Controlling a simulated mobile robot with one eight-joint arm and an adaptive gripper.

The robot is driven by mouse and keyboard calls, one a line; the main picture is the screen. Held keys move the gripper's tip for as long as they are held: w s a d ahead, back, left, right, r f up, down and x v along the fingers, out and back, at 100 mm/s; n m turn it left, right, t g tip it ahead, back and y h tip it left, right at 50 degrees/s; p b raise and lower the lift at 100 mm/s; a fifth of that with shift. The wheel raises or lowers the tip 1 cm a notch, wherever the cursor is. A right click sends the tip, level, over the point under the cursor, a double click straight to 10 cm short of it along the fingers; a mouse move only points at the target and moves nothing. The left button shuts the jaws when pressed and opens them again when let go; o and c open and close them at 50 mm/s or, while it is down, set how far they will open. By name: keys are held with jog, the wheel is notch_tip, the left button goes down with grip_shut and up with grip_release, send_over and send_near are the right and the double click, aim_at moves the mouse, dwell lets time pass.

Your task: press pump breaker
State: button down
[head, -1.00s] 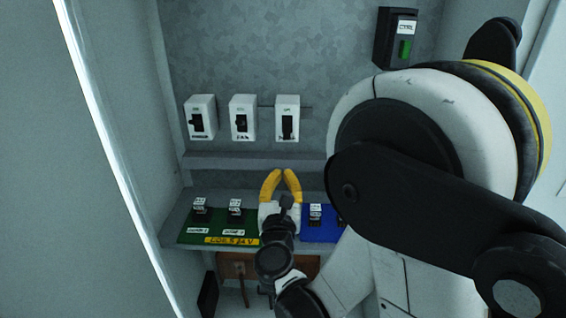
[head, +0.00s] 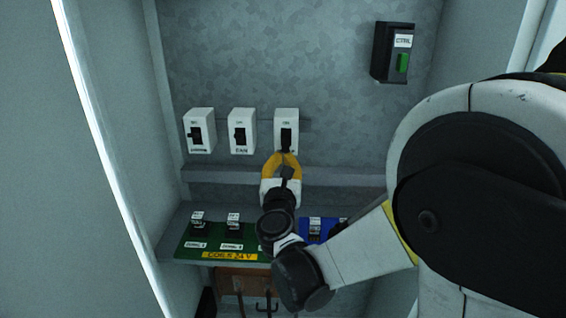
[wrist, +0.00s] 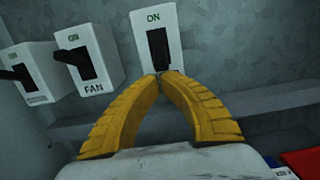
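Three white breakers with black levers hang in a row on the back wall. The right breaker (head: 286,125) is straight ahead of my gripper; it also shows in the wrist view (wrist: 173,42) with "ON" at its top. Its name label is hidden behind my fingertips, so I cannot read whether it is the pump. The middle breaker (wrist: 105,48) reads FAN. The left breaker's label (wrist: 36,97) is too small to read. My gripper (head: 285,155) is shut and empty, its yellow fingertips together (wrist: 160,76) at the lower end of the right breaker's lever. Contact cannot be told.
A grey ledge (head: 230,172) runs below the breakers. A cabinet edge stands left.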

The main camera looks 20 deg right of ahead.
aim_at(283, 150)
jog(key=shift+s+a+r+g+y+p, duration=0.15)
jog(key=shift+r+g+p, duration=0.2)
jog(key=shift+p, duration=0.55)
jog(key=shift+s+d+r+g+y+p, duration=0.15)
jog(key=shift+g+p, duration=0.3)
jog(key=shift+p, duration=0.45)
jog(key=g+p, duration=0.1)
jog(key=p, duration=0.1)
jog(key=r+g+p, duration=0.1)
jog(key=p, duration=0.1)
jog(key=shift+s+a+r+y+p, duration=0.2)
jog(key=shift+s+r+y+p, duration=0.1)
jog(key=shift+y, duration=0.1)
jog(key=g+p, duration=0.2)
jog(key=p, duration=0.1)
jog(key=shift+s+r+y, duration=0.3)
jog(key=shift+r, duration=0.05)
jog(key=shift+a+r, duration=0.1)
jog(key=shift+r, duration=0.05)
jog(key=shift+r+p, duration=0.7)
